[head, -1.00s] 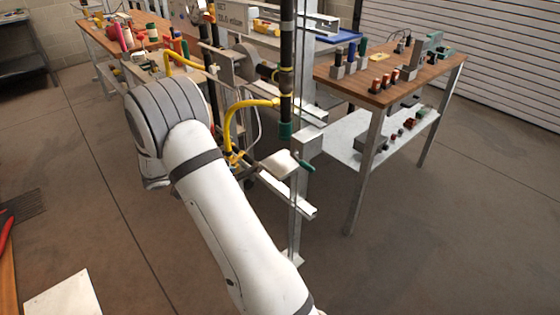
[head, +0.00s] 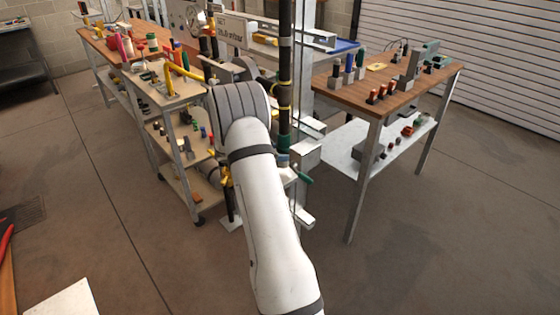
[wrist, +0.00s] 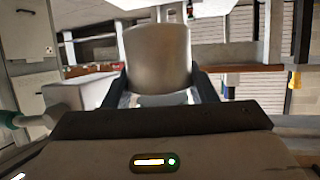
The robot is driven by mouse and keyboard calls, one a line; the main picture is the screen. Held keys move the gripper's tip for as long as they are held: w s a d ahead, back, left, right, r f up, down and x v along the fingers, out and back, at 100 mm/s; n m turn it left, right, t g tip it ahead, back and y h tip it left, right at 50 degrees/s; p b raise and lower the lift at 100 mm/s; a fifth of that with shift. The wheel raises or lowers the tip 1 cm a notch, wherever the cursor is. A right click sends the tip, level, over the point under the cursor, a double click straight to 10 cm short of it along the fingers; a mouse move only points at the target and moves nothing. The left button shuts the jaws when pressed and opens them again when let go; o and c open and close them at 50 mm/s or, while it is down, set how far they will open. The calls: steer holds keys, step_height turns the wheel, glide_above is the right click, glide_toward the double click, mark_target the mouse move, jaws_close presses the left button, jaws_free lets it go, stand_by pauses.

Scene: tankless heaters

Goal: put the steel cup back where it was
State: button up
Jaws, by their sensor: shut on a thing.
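The steel cup (wrist: 157,58) is a plain grey metal cylinder in the middle of the wrist view. My gripper (wrist: 160,88) is shut on it, with one dark finger on each side. The cup looks roughly upright in that view. In the head view my white arm reaches toward the pipe stand, and it hides both the gripper and the cup. I cannot tell which spot the cup came from.
A wooden workbench (head: 355,90) with tools and small parts stands at the right. A vertical black pipe (head: 285,75) rises beside my arm. A wheeled cart (head: 183,95) with several items stands left of my arm. The floor (head: 90,215) at the left is mostly clear.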

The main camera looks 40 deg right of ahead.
steer(key=shift+s+d, duration=0.1)
steer(key=shift+d, duration=0.25)
steer(key=shift+f, duration=0.15)
step_height(320, 180, down, 3)
steer(key=shift+f, duration=0.15)
steer(key=shift+f, duration=0.15)
steer(key=o, duration=1.1)
steer(key=shift+o, duration=0.2)
